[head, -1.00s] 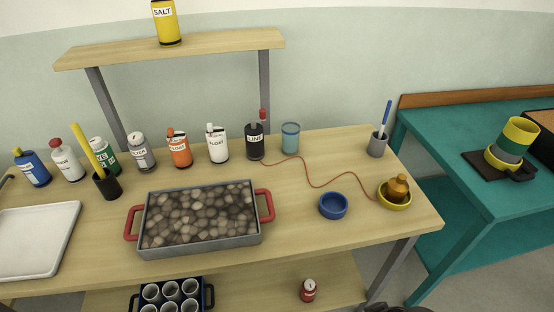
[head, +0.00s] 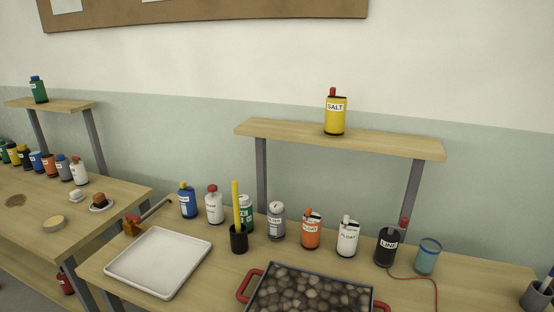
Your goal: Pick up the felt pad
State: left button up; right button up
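I cannot pick out the felt pad with certainty in the head view. A flat brown round piece (head: 15,200) lies on the left table and could be a pad, but it is too small to tell. Near it is a short pale-yellow round piece (head: 54,223) with a dark side. Neither of my grippers is in view.
The left table (head: 110,222) also holds a white piece (head: 77,196), a brown block on a saucer (head: 101,202) and a row of bottles. The nearer table holds a white tray (head: 158,262), a pebble-filled pan (head: 310,292), several bottles and a shelf (head: 340,138).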

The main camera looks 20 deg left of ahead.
aim_at(76, 196)
jog(key=u, duration=2)
jog(key=i+j+z, duration=0.1)
jog(key=i+j, duration=0.25)
jog(key=i+j+z, duration=0.1)
jog(key=i+j, duration=0.25)
jog(key=i+j+z, duration=0.1)
jog(key=i+j, duration=0.25)
jog(key=i+j+z, duration=0.1)
jog(key=i+j, duration=0.2)
jog(key=j, duration=0.2)
jog(key=i+j+z, duration=0.1)
jog(key=i+j, duration=0.2)
jog(key=j, duration=0.15)
jog(key=i+j+z, duration=0.1)
jog(key=i+j, duration=0.2)
jog(key=j, duration=0.2)
